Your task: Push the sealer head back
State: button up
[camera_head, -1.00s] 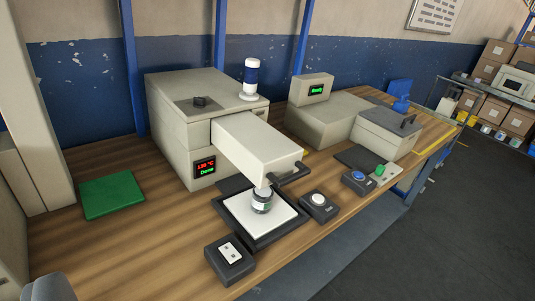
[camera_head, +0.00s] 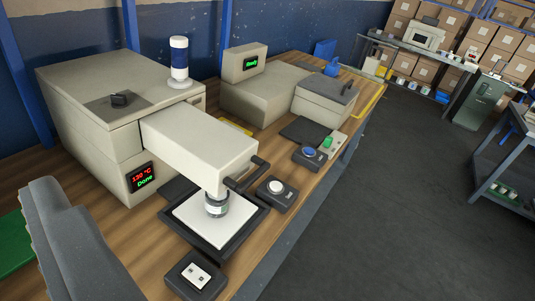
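The sealer head (camera_head: 200,145) is a beige block reaching out from the large beige machine (camera_head: 95,90), over a white plate in a black frame (camera_head: 185,238). A dark bar handle (camera_head: 247,174) sticks out at its front right end. A small jar with a label (camera_head: 216,207) stands on the plate directly under the head's front end; its top is hidden by the head. The machine's display (camera_head: 143,177) shows a red temperature and green "Done". A grey ridged part of my gripper (camera_head: 70,245) shows at the lower left, apart from the head; its fingertips cannot be made out.
A switch box (camera_head: 196,275), a white-button box (camera_head: 276,193) and a blue-button box (camera_head: 308,156) line the table's front edge. A second beige machine (camera_head: 260,95) reading "Ready" stands behind. A green mat (camera_head: 14,245) lies left. Floor to the right is clear.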

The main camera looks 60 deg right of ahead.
jog(key=w+d+f+t+h+p, duration=0.15)
jog(key=w+d, duration=0.25)
jog(key=d, duration=0.5)
jog(key=w+d+f+h+p, duration=0.2)
jog(key=w+d+p, duration=0.1)
jog(key=d, duration=0.6)
jog(key=w+d+f+h+p, duration=0.2)
jog(key=w+d+p, duration=0.15)
jog(key=d, duration=0.55)
jog(key=n+y+p, duration=0.1)
jog(key=y+p, duration=0.6)
jog(key=y, duration=0.1)
send_near(258, 176)
jog(key=shift+t, duration=0.35)
jog(key=w, duration=0.3)
jog(key=w+b, duration=0.1)
jog(key=w, duration=0.3)
jog(key=w+a, duration=0.1)
jog(key=w, duration=0.2)
jog(key=shift+w+f, duration=0.3)
jog(key=shift+w, duration=0.05)
